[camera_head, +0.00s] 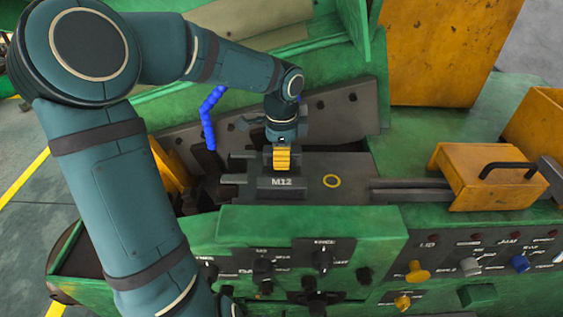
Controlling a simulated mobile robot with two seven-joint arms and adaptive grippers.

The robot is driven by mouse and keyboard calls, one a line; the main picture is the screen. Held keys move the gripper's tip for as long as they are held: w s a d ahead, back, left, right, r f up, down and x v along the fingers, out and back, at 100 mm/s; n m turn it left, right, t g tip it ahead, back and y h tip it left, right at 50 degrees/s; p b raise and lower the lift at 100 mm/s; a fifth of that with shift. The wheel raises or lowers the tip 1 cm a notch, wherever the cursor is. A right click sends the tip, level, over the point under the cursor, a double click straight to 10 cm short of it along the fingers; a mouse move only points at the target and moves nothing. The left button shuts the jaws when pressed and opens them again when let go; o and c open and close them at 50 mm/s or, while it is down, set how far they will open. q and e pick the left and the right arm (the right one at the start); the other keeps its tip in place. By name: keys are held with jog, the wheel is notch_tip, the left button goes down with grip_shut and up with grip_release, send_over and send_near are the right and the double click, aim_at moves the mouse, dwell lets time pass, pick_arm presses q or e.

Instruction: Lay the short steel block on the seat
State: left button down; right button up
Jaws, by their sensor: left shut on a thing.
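The short steel block (281,184) is dark grey and marked M12 on its near face. I cannot tell whether the block touches the surface below. The flat dark surface (345,192) around the ring looks like the seat. The block's far side is hidden by the gripper. My right gripper is not in view.
A green control panel (310,225) with knobs and switches stands in front of the bed. A yellow box with a black handle (485,178) is at the right. A blue segmented hose (208,118) rises just left of the gripper. A dark plate (335,108) stands behind.

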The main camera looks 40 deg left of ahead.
pick_arm(q)
jog(key=shift+f, duration=0.8)
jog(key=shift+w+a+f, duration=0.1)
jog(key=shift+f, duration=0.25)
jog(key=c, duration=0.7)
grip_release()
jog(key=shift+f, duration=0.1)
jog(key=shift+c, duration=0.2)
